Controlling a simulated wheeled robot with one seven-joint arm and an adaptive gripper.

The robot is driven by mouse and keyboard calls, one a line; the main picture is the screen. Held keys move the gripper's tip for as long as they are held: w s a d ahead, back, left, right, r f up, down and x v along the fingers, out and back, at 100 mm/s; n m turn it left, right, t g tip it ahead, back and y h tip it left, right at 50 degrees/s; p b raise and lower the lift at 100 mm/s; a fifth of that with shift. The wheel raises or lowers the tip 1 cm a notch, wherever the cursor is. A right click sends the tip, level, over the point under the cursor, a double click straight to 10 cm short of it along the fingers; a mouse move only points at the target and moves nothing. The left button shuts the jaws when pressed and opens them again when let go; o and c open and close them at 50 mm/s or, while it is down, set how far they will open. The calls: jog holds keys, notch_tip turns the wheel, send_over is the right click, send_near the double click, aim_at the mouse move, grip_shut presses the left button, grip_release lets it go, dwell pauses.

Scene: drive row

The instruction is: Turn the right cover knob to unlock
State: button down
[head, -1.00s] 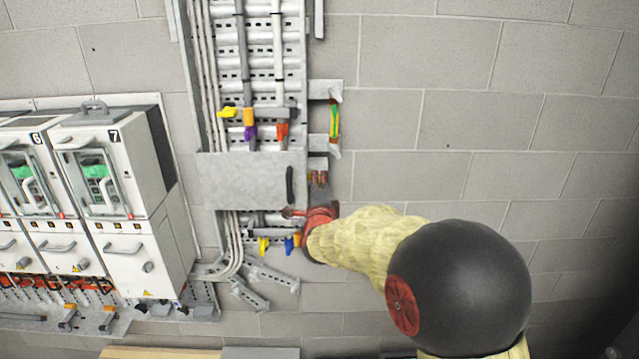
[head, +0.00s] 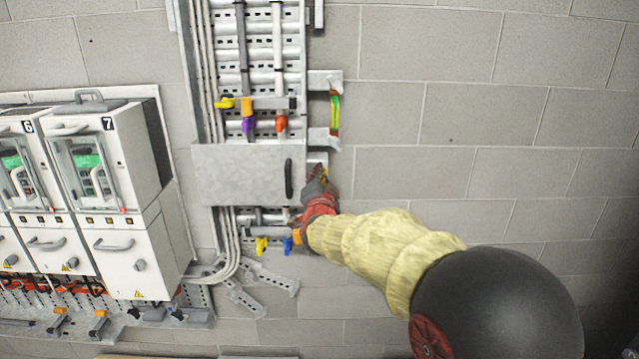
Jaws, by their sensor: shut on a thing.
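The grey metal cover (head: 240,174) spans the cable tray, with a black upright handle (head: 289,178) near its right edge. My gripper (head: 317,182) is at the right side of this cover, just right of the handle. It is closed on a small part there, in the place of the right cover knob. The fingers and the red wrist hide this part, so its shape and turn angle cannot be made out. My arm comes in from the lower right.
Pipes with yellow, purple and red valve levers (head: 281,122) stand above the cover. Below it are yellow and blue levers (head: 262,245). White switchgear cabinets (head: 118,165) stand at left. The block wall (head: 450,110) at right is bare.

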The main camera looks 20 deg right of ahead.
jog(key=n, duration=0.4)
jog(key=shift+f+n, duration=0.1)
jog(key=shift+n, duration=0.3)
jog(key=n, duration=0.5)
dwell(0.4)
jog(key=c, duration=1.9)
grip_release()
jog(key=shift+s, duration=0.1)
jog(key=v, duration=1.2)
